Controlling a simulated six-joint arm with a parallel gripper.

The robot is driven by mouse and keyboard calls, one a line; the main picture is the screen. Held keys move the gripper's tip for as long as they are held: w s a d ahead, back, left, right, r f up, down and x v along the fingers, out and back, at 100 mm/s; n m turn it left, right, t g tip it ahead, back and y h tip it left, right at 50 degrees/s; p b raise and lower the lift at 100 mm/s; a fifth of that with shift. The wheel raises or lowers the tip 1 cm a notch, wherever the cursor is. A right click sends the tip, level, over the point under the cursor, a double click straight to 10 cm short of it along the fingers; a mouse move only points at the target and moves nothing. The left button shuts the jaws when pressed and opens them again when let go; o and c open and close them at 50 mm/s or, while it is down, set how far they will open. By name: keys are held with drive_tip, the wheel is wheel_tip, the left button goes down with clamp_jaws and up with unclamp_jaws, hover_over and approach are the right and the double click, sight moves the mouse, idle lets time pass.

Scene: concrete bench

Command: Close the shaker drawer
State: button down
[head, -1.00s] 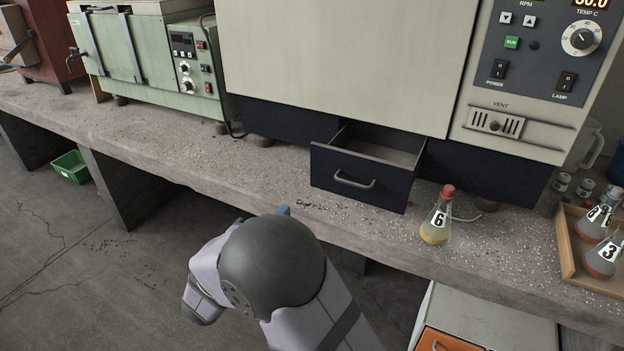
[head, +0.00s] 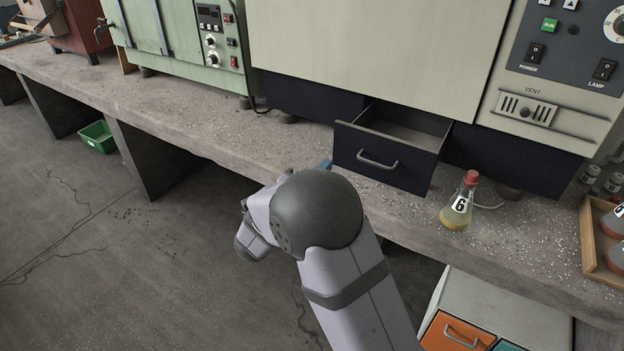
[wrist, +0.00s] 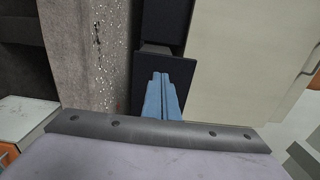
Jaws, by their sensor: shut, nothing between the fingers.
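The shaker drawer (head: 410,172) is a dark navy box pulled out under the large beige shaker (head: 370,45), with its inside showing from above. Its front carries a grey bar handle (head: 378,161). My gripper (head: 322,165) is mostly hidden behind my arm in the head view, with only a blue bit showing left of the drawer front. In the wrist view my gripper's blue fingers (wrist: 160,76) are together and empty, overlapping the dark drawer front (wrist: 143,72). I cannot tell whether they touch it. The handle is not visible there.
A flask marked 6 (head: 458,203) with a red stopper stands on the bench right of the drawer. A wooden tray (head: 588,238) with flasks is at the far right. A green unit (head: 185,45) stands at the left. The bench top (head: 200,125) left of the drawer is clear.

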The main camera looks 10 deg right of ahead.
drive_tip(key=shift+x, duration=3.05)
drive_tip(key=b, duration=0.3)
approach(368, 120)
drive_tip(key=w+d, duration=0.1)
drive_tip(key=d+r, duration=0.1)
drive_tip(key=d, duration=0.1)
drive_tip(key=w+d, duration=0.1)
drive_tip(key=shift+w+d+r, duration=0.25)
drive_tip(key=shift+w+r, duration=0.05)
drive_tip(key=shift+w+d+r, duration=0.1)
drive_tip(key=shift+w+d, duration=0.15)
drive_tip(key=shift+d, duration=0.05)
drive_tip(key=shift+r, duration=0.3)
drive_tip(key=shift+d, duration=0.1)
